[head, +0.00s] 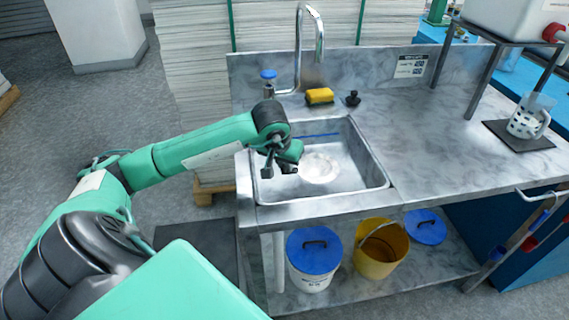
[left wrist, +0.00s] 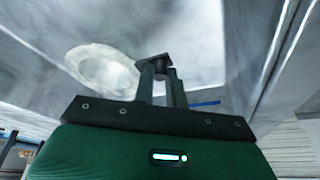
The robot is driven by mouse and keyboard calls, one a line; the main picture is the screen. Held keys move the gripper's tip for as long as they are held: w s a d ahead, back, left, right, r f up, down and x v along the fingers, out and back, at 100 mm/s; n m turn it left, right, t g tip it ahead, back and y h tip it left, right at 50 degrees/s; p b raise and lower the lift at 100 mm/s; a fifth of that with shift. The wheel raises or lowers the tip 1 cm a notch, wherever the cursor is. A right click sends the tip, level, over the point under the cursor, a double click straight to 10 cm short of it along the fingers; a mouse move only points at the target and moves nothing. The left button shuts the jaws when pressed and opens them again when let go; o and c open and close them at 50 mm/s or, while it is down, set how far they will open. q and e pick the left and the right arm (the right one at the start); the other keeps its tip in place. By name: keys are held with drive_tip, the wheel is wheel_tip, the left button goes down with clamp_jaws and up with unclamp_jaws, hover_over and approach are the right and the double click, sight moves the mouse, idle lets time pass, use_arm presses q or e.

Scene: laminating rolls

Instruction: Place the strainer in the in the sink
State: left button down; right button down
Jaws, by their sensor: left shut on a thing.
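The steel sink (head: 350,185) is set into the marble counter, with a pale round drain area (head: 318,167) in its floor. The drain also shows in the left wrist view (left wrist: 103,70). My left gripper (head: 280,168) is over the left part of the sink, left of the drain. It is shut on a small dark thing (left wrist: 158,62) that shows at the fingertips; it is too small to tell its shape. A small black knobbed piece (head: 352,98), perhaps a strainer or plug, stands on the counter behind the sink. My right gripper is not in view.
A tall faucet (head: 319,40) and a yellow sponge (head: 319,96) are behind the sink. A white pitcher (head: 527,118) stands on a dark mat at the right. A blue-lidded bucket (head: 314,260) and a yellow bucket (head: 380,250) are below.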

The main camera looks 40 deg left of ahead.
use_arm(q)
drive_tip(key=shift+f, duration=0.15)
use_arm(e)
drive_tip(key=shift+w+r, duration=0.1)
use_arm(q)
drive_tip(key=shift+f, duration=0.15)
drive_tip(key=c, duration=1.4)
unclamp_jaws()
drive_tip(key=shift+c, duration=0.2)
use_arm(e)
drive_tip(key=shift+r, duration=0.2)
use_arm(q)
drive_tip(key=shift+r, duration=0.4)
drive_tip(key=v, duration=1.1)
drive_tip(key=shift+s+r, duration=0.2)
drive_tip(key=shift+r, duration=0.05)
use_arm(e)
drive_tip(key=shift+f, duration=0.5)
